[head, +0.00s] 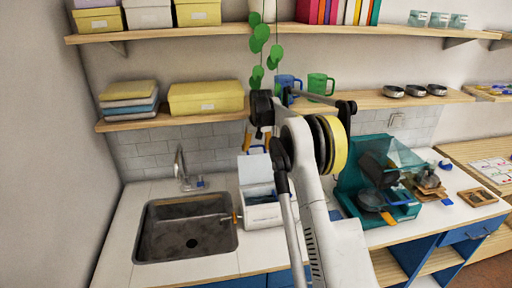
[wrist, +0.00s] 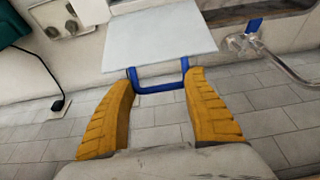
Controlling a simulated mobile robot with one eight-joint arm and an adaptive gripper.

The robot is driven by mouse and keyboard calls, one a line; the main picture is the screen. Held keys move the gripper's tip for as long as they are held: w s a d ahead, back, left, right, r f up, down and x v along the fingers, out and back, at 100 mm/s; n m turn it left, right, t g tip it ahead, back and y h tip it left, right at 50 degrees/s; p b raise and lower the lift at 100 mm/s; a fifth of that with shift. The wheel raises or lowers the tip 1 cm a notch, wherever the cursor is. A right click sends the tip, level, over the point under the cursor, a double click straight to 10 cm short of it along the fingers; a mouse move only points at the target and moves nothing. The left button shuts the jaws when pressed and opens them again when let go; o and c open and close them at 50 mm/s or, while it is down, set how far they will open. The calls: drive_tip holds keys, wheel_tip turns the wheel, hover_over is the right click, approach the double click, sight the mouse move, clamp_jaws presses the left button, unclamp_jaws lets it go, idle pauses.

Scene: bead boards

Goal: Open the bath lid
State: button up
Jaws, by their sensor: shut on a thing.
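The bath is a white box (head: 263,213) on the counter, just right of the sink. Its pale lid (head: 256,169) stands up at the back of the box, steeply tilted. In the wrist view the lid (wrist: 160,36) is a flat pale panel with a blue U-shaped handle (wrist: 160,87) on its edge. My gripper (wrist: 158,78) is shut on this handle, with a yellow ridged finger on each side. In the head view my gripper (head: 258,139) is just above the lid, partly hidden by my arm; the handle is not clear there.
A metal sink (head: 187,228) with a tap (head: 181,165) lies left of the bath. A teal machine (head: 350,184) stands to the right. A low shelf (head: 180,117) with boxes and mugs runs along the tiled wall above.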

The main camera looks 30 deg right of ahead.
drive_tip(key=shift+s+d+f, duration=0.1)
drive_tip(key=shift+f, duration=0.1)
drive_tip(key=o, duration=1.2)
drive_tip(key=shift+r, duration=0.2)
drive_tip(key=v, duration=1.1)
drive_tip(key=shift+d+r, duration=0.1)
drive_tip(key=shift+r, duration=0.2)
